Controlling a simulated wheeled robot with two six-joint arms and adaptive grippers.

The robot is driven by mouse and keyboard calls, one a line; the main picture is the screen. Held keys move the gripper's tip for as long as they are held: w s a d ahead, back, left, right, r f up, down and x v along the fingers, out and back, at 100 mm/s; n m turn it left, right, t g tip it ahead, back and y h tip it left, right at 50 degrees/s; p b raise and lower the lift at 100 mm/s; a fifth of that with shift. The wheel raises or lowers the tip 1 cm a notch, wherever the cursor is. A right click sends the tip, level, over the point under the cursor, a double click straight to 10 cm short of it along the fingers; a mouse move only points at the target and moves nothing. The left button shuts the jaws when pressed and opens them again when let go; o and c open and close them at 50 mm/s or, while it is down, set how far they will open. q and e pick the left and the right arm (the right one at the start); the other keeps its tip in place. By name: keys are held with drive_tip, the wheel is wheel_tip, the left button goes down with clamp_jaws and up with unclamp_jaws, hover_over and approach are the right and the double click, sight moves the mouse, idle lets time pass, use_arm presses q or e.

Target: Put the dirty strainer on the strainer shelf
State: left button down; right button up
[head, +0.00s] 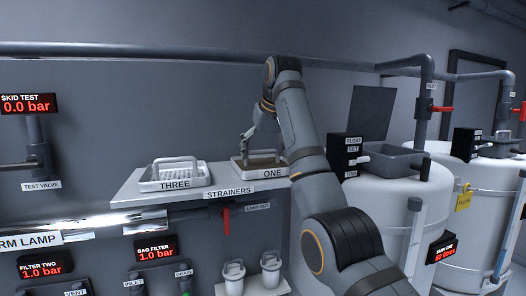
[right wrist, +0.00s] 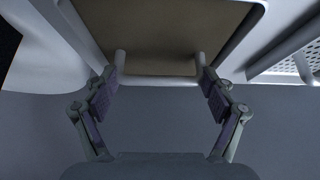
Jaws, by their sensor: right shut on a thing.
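The dirty strainer (head: 262,157) is a pale tray with a brown layer in it, at the right end of the strainer shelf (head: 140,198), by the label ONE. My right gripper (head: 247,138) comes down over its left side and is shut on its handle. In the right wrist view the brown bottom of the dirty strainer (right wrist: 180,35) fills the top, with the handle between the fingers (right wrist: 160,66). It looks level at shelf height; I cannot tell whether it bears on the shelf. My left gripper is out of view.
A clean white strainer (head: 177,174) stands on the shelf's left part, by the label THREE. A red valve handle (head: 226,220) hangs below the shelf. White tanks (head: 375,215) with a grey hopper (head: 393,160) stand to the right. A pipe (head: 150,50) runs along the wall above.

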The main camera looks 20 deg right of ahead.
sight(263, 151)
drive_tip(key=shift+f, duration=0.15)
drive_tip(key=o, duration=1.1)
drive_tip(key=shift+o, duration=0.9)
drive_tip(key=shift+w, duration=0.1)
drive_tip(key=shift+r, duration=0.35)
drive_tip(key=b+v, duration=0.2)
drive_tip(key=v, duration=0.2)
drive_tip(key=shift+s+r, duration=0.15)
drive_tip(key=shift+s, duration=0.2)
drive_tip(key=v, duration=0.7)
drive_tip(key=shift+w+r, duration=0.1)
